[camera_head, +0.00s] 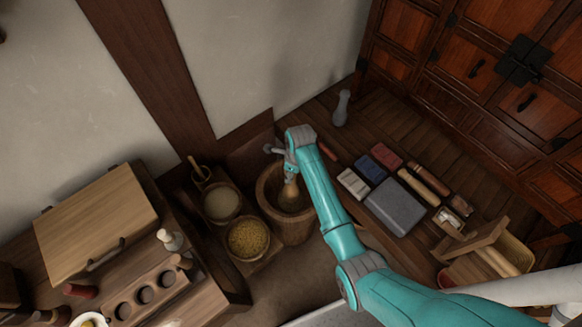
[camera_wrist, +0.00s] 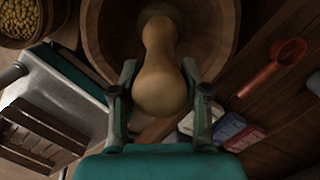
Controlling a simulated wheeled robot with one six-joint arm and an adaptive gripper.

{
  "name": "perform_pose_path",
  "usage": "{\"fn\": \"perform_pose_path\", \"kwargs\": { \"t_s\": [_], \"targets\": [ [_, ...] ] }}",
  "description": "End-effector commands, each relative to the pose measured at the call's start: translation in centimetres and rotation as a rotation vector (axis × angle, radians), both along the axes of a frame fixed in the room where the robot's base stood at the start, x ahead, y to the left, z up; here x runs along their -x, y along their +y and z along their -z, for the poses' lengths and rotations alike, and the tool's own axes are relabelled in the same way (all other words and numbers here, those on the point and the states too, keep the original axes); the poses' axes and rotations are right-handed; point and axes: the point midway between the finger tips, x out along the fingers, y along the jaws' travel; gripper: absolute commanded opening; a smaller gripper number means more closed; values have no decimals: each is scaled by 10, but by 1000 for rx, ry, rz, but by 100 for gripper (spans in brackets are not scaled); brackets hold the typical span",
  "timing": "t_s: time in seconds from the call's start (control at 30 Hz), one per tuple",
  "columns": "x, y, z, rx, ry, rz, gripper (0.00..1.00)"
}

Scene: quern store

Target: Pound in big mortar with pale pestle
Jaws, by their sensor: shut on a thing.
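The big mortar (camera_head: 287,231), a round wooden tub, stands left of centre in the head view. Its thick rim (camera_wrist: 91,31) fills the top of the wrist view. My gripper (camera_head: 289,176) is over the mortar's mouth, pointing down. It is shut on the pale pestle (camera_head: 290,194), a tan wooden piece with a swollen end and a narrower waist. In the wrist view the pestle (camera_wrist: 160,85) lies between the two fingers (camera_wrist: 158,75), its far end over or inside the mortar. I cannot tell whether it touches the mortar's bottom.
A bowl of yellow grain (camera_head: 249,239) and a bowl of pale meal (camera_head: 221,203) stand left of the mortar. A grey bottle-shaped piece (camera_head: 342,108) stands behind. Several coloured blocks and a grey slab (camera_head: 395,207) lie to the right. A cabinet (camera_head: 500,90) closes the back right.

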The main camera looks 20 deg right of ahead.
Motion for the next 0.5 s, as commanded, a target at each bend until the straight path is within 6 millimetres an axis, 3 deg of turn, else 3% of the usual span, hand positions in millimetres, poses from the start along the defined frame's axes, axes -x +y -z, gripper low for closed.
{"fn": "perform_pose_path", "kwargs": {
  "t_s": [0.2, 0.5],
  "targets": [
    [-1, 0, 23, 0, -3, -1, 0],
    [-1, 0, 28, 0, -3, -1, 0]
  ]
}}
